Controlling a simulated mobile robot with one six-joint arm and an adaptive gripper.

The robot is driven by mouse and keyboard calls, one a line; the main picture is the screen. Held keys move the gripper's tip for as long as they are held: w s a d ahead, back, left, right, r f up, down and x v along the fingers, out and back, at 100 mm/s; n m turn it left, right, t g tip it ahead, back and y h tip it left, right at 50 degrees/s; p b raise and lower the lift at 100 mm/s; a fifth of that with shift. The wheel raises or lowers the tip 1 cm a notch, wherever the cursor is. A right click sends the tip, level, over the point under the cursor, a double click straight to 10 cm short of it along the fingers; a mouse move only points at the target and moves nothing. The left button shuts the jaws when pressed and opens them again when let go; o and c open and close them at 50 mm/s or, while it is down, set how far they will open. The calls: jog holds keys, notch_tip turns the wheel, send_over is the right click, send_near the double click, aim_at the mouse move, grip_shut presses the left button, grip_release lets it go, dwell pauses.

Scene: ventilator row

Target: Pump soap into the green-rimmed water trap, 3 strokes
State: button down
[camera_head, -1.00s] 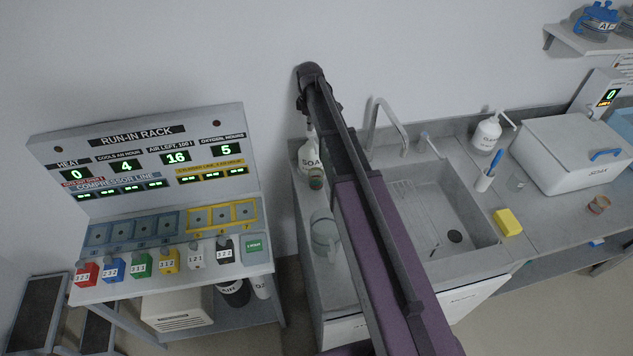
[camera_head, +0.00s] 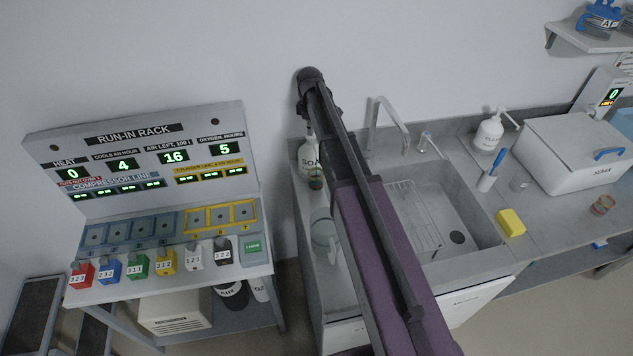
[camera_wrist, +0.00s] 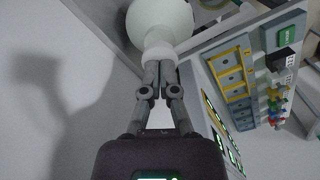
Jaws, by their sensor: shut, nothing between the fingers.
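The white soap bottle (camera_head: 307,160) stands upright on the counter left of the sink, partly behind my arm. A small brownish cup with a green rim, apparently the water trap (camera_head: 316,183), sits close in front of it. My gripper (camera_wrist: 158,68) is shut and empty, with its fingertips at a white rounded body (camera_wrist: 160,25), apparently the soap bottle. In the head view my wrist is above the bottle top, and the fingertips and pump head are mostly hidden. I cannot tell whether the fingers touch the pump. The trap's contents cannot be made out.
A pale jug (camera_head: 323,238) stands in front of the trap. The sink (camera_head: 425,215) and tap (camera_head: 388,125) lie right of my arm, then another pump bottle (camera_head: 488,133), a yellow sponge (camera_head: 510,222) and a white box (camera_head: 565,165). The run-in rack (camera_head: 150,160) stands left.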

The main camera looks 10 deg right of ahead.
jog(key=shift+r, duration=0.1)
dwell(0.3)
jog(key=shift+r+p, duration=1.95)
jog(key=shift+p, duration=0.2)
jog(key=shift+r, duration=0.1)
notch_tip(320, 180, up, 6)
jog(key=p, duration=0.6)
